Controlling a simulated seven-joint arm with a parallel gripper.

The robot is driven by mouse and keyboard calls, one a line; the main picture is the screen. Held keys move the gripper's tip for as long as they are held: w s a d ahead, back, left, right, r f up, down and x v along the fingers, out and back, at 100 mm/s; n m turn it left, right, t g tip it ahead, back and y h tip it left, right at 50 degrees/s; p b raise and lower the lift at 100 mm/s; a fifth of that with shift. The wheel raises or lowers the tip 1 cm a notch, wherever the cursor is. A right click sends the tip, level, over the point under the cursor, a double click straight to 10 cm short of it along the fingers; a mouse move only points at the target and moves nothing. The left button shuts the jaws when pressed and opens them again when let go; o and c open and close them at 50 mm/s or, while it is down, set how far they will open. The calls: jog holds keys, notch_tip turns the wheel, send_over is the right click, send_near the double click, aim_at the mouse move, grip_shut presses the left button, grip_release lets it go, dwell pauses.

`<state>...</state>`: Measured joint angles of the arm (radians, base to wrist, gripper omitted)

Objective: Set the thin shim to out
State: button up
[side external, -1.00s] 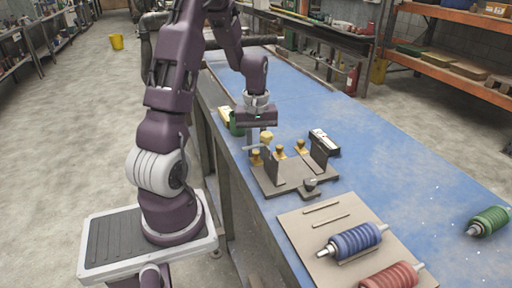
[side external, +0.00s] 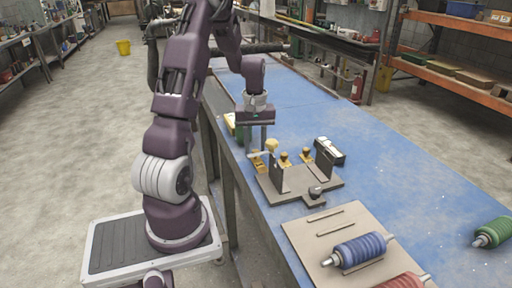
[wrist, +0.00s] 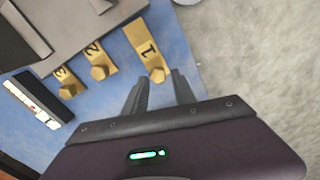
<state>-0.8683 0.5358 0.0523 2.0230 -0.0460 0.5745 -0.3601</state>
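In the side view, yellow tabs (side external: 285,159) stand along the dark fixture (side external: 300,184). I cannot tell which is the thin shim. My gripper (side external: 261,148) points down at the fixture's far left corner. In the wrist view its two fingers (wrist: 159,82) are apart, with tab 1's knob appearing just beyond and between their tips. Nothing is held. Whether the fingers reach the knob's height is unclear.

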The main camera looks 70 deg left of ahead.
aim_at(255, 150)
jog(key=shift+o, duration=0.5)
jog(key=shift+d, duration=0.15)
notch_tip(255, 150, up, 7)
jog(key=shift+r, duration=0.1)
jog(key=d+r+m, duration=0.1)
jog(key=d+r, duration=0.1)
jog(key=d, duration=0.1)
jog(key=w+d+r+m+t, duration=0.1)
jog(key=d+r+m, duration=0.1)
jog(key=d+r, duration=0.1)
jog(key=d+r+m, duration=0.1)
jog(key=d+r, duration=0.1)
jog(key=d, duration=0.3)
jog(key=shift+w+d+r+m+t+y, duration=0.15)
jog(key=shift+w+d+m+t+y, duration=0.05)
jog(key=shift+w+m+t+y, duration=0.1)
jog(key=s+d+r+m+t, duration=0.2)
jog(key=s+d+m, duration=0.3)
jog(key=d, duration=0.4)
jog(key=s+d+r+m+t, duration=0.2)
jog(key=s+d+m, duration=0.3)
jog(key=s+d, duration=0.2)
jog(key=shift+s+d+r+h, duration=0.15)
jog(key=shift+s+d+h, duration=0.2)
jog(key=shift+d, duration=0.75)
